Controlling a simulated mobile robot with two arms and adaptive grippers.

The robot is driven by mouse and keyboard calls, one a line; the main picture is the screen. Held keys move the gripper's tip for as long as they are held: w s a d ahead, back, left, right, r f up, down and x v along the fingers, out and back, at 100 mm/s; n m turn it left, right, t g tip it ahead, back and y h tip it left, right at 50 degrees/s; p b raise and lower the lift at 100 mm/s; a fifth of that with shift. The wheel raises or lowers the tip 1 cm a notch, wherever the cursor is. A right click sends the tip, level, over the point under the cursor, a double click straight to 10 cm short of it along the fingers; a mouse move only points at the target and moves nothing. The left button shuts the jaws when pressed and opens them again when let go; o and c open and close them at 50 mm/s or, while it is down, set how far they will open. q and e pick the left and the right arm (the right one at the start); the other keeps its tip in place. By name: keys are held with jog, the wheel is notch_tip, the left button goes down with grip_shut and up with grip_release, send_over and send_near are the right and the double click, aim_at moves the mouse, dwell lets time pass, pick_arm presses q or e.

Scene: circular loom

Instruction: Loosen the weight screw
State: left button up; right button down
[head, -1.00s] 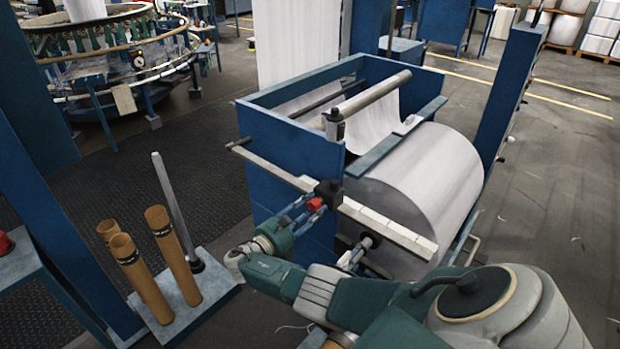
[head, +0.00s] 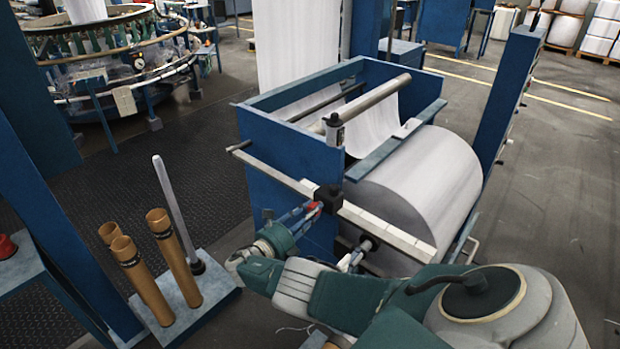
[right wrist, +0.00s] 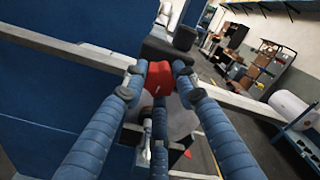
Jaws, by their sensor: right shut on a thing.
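The weight screw is a red knob (head: 315,206) on the side of a black weight block (head: 328,196), which sits on a long pale bar (head: 385,224) at the front of the blue winder frame. My right gripper (head: 312,210) is shut on the red knob, its blue fingers hiding most of it in the head view. In the right wrist view the red knob (right wrist: 159,77) sits between the two fingertips (right wrist: 158,82), with the black block (right wrist: 165,48) just behind. My left gripper does not show.
A large white fabric roll (head: 425,190) lies behind the bar, in the blue frame (head: 290,160). A shaft end (head: 366,246) sticks out below the bar near my right arm. Brown tubes (head: 172,255) and a grey rod (head: 175,210) stand on a platform at left.

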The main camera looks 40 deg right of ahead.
jog(key=c, duration=1.4)
grip_release()
jog(key=shift+n, duration=0.3)
jog(key=shift+o, duration=0.2)
jog(key=a, duration=0.7)
jog(key=shift+s+p, duration=0.35)
